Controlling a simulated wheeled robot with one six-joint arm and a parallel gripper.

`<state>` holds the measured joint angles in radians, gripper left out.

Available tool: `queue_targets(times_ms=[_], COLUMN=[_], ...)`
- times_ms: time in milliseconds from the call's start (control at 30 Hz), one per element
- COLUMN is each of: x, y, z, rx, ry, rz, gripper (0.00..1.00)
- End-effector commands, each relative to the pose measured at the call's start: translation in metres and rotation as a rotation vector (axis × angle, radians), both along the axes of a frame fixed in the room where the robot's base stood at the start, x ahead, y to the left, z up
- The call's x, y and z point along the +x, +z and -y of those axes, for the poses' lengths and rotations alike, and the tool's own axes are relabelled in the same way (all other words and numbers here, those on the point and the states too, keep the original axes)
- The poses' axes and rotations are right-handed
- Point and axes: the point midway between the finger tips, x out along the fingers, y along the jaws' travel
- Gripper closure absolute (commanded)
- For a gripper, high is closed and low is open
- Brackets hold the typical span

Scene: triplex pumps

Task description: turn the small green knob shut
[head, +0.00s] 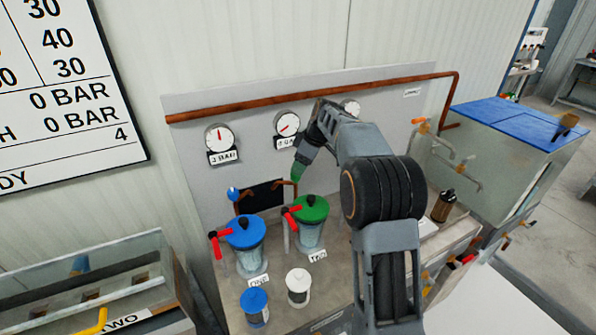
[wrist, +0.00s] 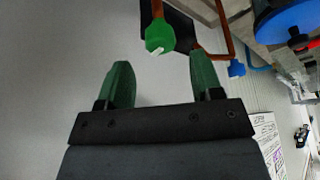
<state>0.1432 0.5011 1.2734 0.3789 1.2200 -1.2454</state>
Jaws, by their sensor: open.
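The small green knob (wrist: 160,37) shows in the wrist view on the end of a copper pipe, with a white mark on its face. My gripper (wrist: 160,62) is open, its two green fingers apart on either side of the knob's line. The knob lies just beyond the fingertips, roughly centred between them, and nothing is held. In the head view my gripper (head: 298,172) points down in front of the panel, above the green-lidded pot. There I cannot tell the knob apart from the green fingers.
A small blue knob (head: 233,193) is on the pipe to the left. A blue-lidded pot (head: 246,250) and a green-lidded pot (head: 311,233), both with red handles, stand below. A blue-capped jar (head: 255,307) and a white-capped jar (head: 298,288) stand in front. Gauges and a copper pipe line the panel.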

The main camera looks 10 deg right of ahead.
Motion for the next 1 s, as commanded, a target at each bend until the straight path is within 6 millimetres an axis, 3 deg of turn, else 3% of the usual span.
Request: queue_targets(times_ms=[200, 433, 633, 1000], x=[-0.009, -0.016, -0.019, -0.020], y=[0.043, 0.075, 0.087, 0.089], z=[0.015, 0.026, 0.030, 0.031], rx=[-0.001, 0.000, 0.000, 0.000], ry=[-0.002, -0.001, 0.000, 0.000], rz=[0.004, 0.003, 0.001, 0.000], gripper=[0.40, 0.40, 0.40, 0.40])
